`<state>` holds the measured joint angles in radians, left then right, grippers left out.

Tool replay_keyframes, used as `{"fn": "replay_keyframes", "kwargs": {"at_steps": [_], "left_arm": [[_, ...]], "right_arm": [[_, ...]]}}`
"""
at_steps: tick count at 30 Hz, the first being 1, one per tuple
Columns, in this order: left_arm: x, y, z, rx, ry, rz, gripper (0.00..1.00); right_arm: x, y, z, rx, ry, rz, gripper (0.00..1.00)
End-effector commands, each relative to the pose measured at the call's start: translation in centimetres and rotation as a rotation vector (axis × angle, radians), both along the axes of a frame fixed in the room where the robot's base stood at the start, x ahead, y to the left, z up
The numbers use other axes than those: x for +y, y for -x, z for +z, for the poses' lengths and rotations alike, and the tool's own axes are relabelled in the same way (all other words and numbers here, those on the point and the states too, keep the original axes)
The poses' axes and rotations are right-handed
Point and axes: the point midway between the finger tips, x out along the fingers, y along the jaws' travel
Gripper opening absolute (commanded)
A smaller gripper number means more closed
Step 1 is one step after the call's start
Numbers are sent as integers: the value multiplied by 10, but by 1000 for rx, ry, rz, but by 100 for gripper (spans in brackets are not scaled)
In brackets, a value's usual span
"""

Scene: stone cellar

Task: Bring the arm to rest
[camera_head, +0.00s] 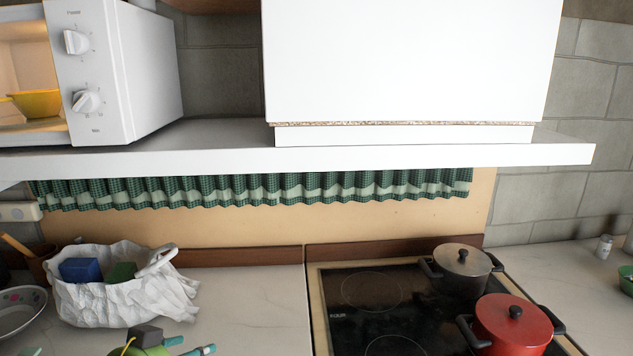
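Neither of my grippers and no part of my arms can be made out in the head view. The task names no other object. A white microwave (148,75) stands on the shelf at the upper left. Its lit inside is open to view and holds a yellow bowl (38,103).
The white shelf (400,156) crosses above the counter (245,295). A red pot (512,322) and a grey pot (461,268) stand on the black cooktop (385,305). A crumpled white bag (120,300) sits at left. The counter's middle is clear.

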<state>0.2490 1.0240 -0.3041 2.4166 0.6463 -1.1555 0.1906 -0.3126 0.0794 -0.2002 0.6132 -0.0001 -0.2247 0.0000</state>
Motion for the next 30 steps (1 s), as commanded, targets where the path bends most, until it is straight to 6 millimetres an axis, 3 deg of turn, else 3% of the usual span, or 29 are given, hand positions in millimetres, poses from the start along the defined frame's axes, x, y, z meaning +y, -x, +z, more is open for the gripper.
{"fn": "replay_keyframes", "kwargs": {"at_steps": [1,3,9,15,22,30], "left_arm": [[-12,12,-30,52,31,14,61],[-21,29,-64,115,53,53,61],[-30,93,-145,313,91,217,61],[-29,153,-192,487,98,362,61],[-27,223,-227,679,85,512,61],[-28,210,-300,706,66,507,61]], "right_arm": [[0,0,0,0,0,0,40],[0,-2,0,-3,-1,0,40],[1,-14,1,-23,-2,0,40],[1,-17,1,-30,-3,0,40],[1,-17,1,-29,-3,0,40],[1,-14,-1,-24,-2,0,40]]}}
